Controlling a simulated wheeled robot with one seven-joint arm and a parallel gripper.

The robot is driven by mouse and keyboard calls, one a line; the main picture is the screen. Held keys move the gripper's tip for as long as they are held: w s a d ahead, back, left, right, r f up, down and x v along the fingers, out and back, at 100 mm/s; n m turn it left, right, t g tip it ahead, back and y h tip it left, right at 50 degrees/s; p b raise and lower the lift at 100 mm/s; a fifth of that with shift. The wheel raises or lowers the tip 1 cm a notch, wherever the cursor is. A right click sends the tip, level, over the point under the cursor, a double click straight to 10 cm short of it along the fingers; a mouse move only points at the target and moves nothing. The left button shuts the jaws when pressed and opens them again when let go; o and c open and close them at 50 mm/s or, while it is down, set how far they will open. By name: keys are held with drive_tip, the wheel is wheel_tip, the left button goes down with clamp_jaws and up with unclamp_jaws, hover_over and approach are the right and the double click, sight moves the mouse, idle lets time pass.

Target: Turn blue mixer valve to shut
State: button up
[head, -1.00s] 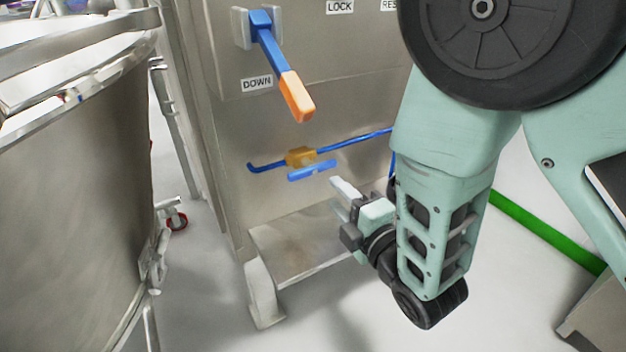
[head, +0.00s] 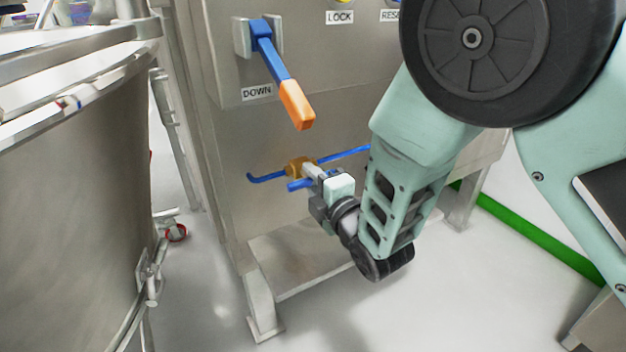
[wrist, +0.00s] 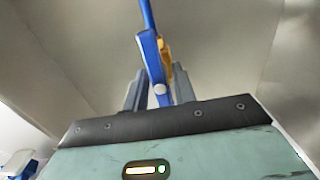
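The blue valve handle (head: 295,186) sits in front of an orange-yellow valve body (head: 298,167) on a thin blue pipe, low on the steel cabinet. The handle lies roughly along the pipe. My gripper (head: 312,177) is at the handle and hides part of it. In the wrist view, the handle (wrist: 152,62) lies between the two spread grey fingers of my gripper (wrist: 160,88), with the yellow valve body (wrist: 167,58) behind it. The fingers look open around the handle; whether either touches it is hard to tell.
A larger blue lever (head: 275,60) with an orange grip hangs above the valve, near a DOWN label (head: 257,92). A steel vessel (head: 75,190) stands at the left. A low steel ledge (head: 290,255) juts out below the valve. The floor in front is clear.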

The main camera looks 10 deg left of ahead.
clamp_jaws()
drive_tip(key=shift+m, duration=0.3)
drive_tip(key=m+b, duration=0.1)
drive_tip(key=m, duration=0.2)
drive_tip(key=shift+f+m, duration=0.1)
drive_tip(key=shift+m, duration=0.2)
drive_tip(key=m+b, duration=0.1)
drive_tip(key=m, duration=0.3)
drive_tip(key=shift+m+b, duration=0.3)
drive_tip(key=m+b, duration=0.1)
drive_tip(key=m, duration=0.3)
drive_tip(key=shift+m+b, duration=0.85)
drive_tip(key=shift+m, duration=1.65)
